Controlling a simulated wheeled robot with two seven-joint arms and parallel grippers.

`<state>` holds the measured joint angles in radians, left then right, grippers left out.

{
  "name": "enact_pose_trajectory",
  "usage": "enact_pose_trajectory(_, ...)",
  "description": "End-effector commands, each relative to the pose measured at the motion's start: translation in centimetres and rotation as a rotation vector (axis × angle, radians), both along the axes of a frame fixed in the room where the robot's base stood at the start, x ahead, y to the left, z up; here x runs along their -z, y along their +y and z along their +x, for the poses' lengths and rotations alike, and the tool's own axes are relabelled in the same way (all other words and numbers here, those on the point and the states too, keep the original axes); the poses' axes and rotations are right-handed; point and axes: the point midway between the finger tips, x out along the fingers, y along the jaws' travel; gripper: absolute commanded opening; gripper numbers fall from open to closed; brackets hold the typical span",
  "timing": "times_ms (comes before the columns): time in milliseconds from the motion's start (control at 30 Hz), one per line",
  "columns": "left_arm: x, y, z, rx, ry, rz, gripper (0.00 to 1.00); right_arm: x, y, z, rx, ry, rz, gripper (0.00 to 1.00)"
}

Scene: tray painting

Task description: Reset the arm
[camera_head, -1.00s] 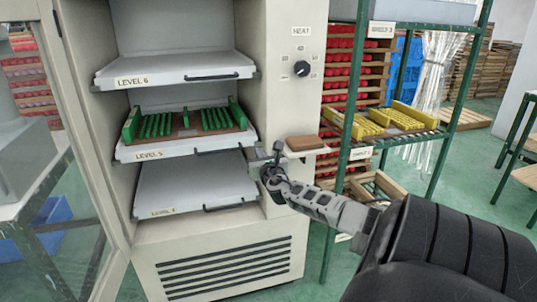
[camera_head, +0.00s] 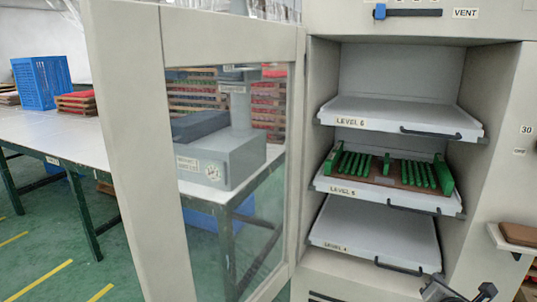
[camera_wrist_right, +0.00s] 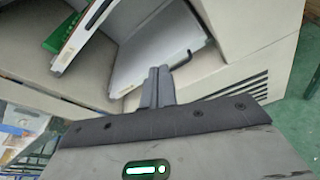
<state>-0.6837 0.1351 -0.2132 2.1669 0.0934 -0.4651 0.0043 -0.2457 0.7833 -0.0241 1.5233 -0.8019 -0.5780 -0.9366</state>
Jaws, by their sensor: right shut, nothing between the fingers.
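My right gripper (camera_head: 458,292) shows at the bottom right of the head view, only partly in frame, in front of the cabinet below the Level 4 shelf. In the right wrist view its fingers (camera_wrist_right: 158,72) are together and empty, close to the lowest shelf (camera_wrist_right: 160,45). The green rack tray (camera_head: 388,172) sits on the pulled-out Level 5 shelf (camera_head: 340,189). The Level 6 shelf (camera_head: 390,110) and Level 4 shelf (camera_head: 365,235) look empty. My left gripper is not in view.
The cabinet's glazed door (camera_head: 130,110) stands open at left. Behind it is a long white table (camera_head: 60,128) with a blue crate (camera_head: 40,80) and a grey machine (camera_head: 215,160). A brown pad (camera_head: 520,234) lies on a small ledge at right. Green floor is clear at lower left.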

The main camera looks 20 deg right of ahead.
Motion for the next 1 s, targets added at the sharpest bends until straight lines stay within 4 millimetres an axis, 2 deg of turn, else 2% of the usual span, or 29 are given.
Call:
enact_pose_trajectory(33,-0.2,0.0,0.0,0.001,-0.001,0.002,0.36,2.5,3.3,-1.0,-0.001,-0.02,0.167,0.0)
enact_pose_trajectory(100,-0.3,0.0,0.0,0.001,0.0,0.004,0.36,5.2,7.9,-2.4,0.016,-0.055,0.407,0.0)
enact_pose_trajectory(167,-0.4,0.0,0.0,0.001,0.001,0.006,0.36,7.0,11.9,-3.7,0.043,-0.083,0.617,0.0)
enact_pose_trajectory(233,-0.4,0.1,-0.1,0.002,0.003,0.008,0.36,8.6,16.8,-5.4,0.092,-0.112,0.869,0.0)
enact_pose_trajectory(367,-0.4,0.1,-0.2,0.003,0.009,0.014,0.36,9.6,26.0,-8.7,0.233,-0.166,1.357,0.0)
enact_pose_trajectory(400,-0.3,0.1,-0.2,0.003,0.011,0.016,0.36,9.4,28.8,-9.6,0.29,-0.183,1.506,0.0)
enact_pose_trajectory(533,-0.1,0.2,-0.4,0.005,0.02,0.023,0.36,7.3,36.0,-12.0,0.487,-0.233,1.936,0.0)
enact_pose_trajectory(600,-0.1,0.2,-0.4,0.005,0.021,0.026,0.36,5.9,38.6,-12.8,0.585,-0.254,2.115,0.0)
enact_pose_trajectory(700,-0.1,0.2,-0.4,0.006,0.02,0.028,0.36,4.3,40.9,-13.4,0.686,-0.275,2.283,0.0)
enact_pose_trajectory(800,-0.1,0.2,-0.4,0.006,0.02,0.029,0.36,3.6,41.9,-13.7,0.735,-0.284,2.36,0.0)
enact_pose_trajectory(1000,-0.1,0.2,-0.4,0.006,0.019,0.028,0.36,3.5,42.0,-13.7,0.742,-0.285,2.37,0.0)
